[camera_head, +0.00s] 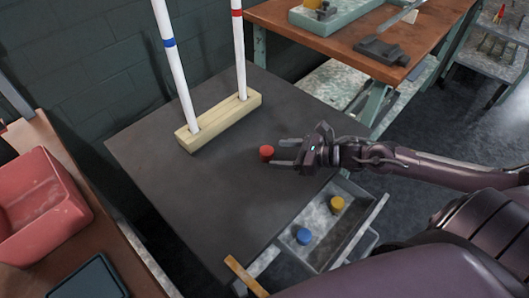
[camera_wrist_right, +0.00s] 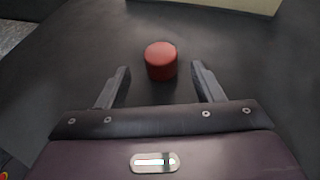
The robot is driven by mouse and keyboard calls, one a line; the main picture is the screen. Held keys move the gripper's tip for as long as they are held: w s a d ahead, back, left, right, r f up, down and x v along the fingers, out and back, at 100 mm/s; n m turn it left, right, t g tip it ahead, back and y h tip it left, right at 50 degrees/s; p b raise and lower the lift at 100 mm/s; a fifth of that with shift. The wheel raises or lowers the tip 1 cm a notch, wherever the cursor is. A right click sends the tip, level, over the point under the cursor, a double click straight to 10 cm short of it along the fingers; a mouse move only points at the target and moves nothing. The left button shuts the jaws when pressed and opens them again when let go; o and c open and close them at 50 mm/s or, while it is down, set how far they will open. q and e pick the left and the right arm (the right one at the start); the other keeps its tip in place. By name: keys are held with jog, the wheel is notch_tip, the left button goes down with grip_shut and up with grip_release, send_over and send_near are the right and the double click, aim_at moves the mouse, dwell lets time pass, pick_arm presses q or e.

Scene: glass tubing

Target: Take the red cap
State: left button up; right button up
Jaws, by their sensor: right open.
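The red cap (camera_head: 266,153) stands on the dark table, right of its middle. My right gripper (camera_head: 276,152) reaches in from the right, low over the table, with its fingers pointing at the cap. In the right wrist view the red cap (camera_wrist_right: 161,61) sits just ahead of the open fingers (camera_wrist_right: 161,80), roughly centred between them. I see nothing between the fingers, and the cap looks free of them. My left gripper is not in view.
A wooden block (camera_head: 218,121) holds two white tubes, one blue-banded (camera_head: 175,70), one red-banded (camera_head: 239,50). An open drawer (camera_head: 345,232) at the front right holds a blue cap (camera_head: 304,236) and a yellow cap (camera_head: 337,203). The dark tabletop (camera_head: 200,210) is otherwise largely clear.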

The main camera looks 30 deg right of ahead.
aim_at(272, 152)
jog(key=shift+x, duration=2.8)
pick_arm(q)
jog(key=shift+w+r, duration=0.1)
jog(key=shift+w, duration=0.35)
pick_arm(e)
jog(key=shift+r, duration=0.1)
jog(key=shift+c, duration=0.3)
jog(key=c, duration=1)
